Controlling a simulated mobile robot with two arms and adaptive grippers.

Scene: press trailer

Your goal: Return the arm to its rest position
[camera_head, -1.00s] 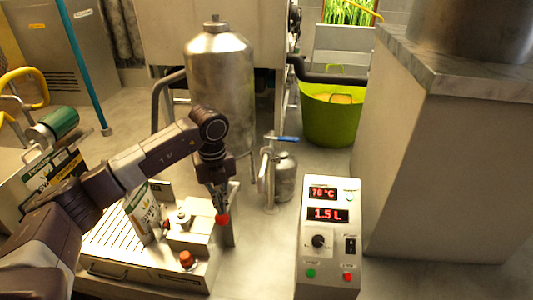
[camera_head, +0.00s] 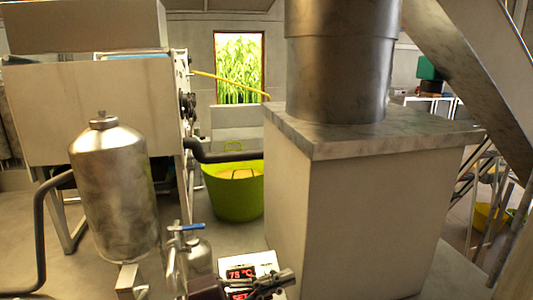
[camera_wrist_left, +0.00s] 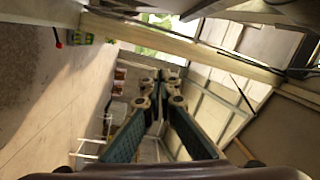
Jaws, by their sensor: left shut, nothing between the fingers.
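My left gripper (camera_head: 283,280) shows at the bottom of the head view, dark and pointing right, in front of the control box (camera_head: 262,262). It hides part of the box's lower display; the upper red display reads about 78 °C. In the left wrist view the two fingers of my left gripper (camera_wrist_left: 158,82) come together, shut and with nothing between them. The arm behind the gripper is mostly out of the head view. My right gripper is in neither view.
A steel tank (camera_head: 115,190) stands at left, with a blue-handled valve (camera_head: 187,228) beside it. A green tub (camera_head: 235,200) stands on the floor behind. A large pale block (camera_head: 340,215) with a stone top carries a steel cylinder (camera_head: 340,65).

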